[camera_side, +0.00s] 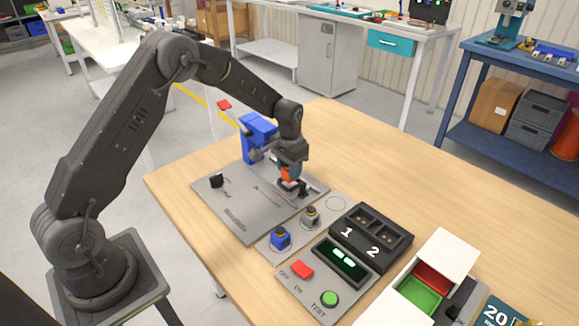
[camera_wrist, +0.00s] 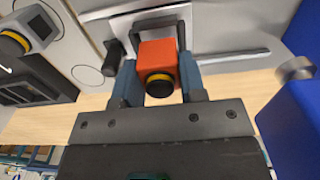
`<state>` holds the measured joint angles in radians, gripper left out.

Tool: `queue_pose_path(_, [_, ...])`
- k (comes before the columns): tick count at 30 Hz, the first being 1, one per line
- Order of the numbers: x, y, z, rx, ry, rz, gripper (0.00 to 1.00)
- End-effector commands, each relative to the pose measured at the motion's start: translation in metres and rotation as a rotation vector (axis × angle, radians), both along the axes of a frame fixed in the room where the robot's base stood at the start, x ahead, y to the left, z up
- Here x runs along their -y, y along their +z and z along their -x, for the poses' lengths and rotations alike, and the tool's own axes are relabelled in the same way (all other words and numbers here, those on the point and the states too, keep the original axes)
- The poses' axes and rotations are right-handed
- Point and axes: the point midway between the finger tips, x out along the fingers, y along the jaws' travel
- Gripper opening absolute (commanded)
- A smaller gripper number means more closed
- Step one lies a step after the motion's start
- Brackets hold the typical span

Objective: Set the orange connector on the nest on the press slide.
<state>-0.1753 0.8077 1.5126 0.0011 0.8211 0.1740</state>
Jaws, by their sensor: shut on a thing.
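The orange connector (camera_side: 287,174) is between the fingers of my gripper (camera_side: 291,178), which is shut on it. In the wrist view the connector (camera_wrist: 158,55) shows as an orange block with a black and yellow round end, a blue-grey finger on each side. It is over the press slide (camera_side: 316,191), at a dark bracket (camera_wrist: 180,35) that seems to be part of the nest. The fingers and connector hide most of the nest, so I cannot tell whether the connector touches it. The blue press (camera_side: 257,132) stands just behind my gripper.
A blue connector (camera_side: 280,238) and a grey connector (camera_side: 310,216) stand in front, beside an empty circle (camera_side: 336,203). A black box marked 1 and 2 (camera_side: 352,242), a button panel (camera_side: 310,286) and a red-and-green bin (camera_side: 447,252) are nearer.

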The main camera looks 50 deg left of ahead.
Motion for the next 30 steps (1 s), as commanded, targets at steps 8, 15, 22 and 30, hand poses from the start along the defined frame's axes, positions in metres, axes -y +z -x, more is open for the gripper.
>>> queue_pose_path(8, [0.000, -0.010, 0.000, -0.001, 0.000, 0.000, 0.14])
queue_pose_path(15, [0.000, -0.018, 0.000, 0.001, 0.000, 0.000, 0.43])
queue_pose_path(22, [0.000, -0.018, 0.000, 0.000, 0.000, 0.000, 0.65])
queue_pose_path(30, [0.000, -0.016, 0.000, 0.000, 0.000, 0.000, 0.68])
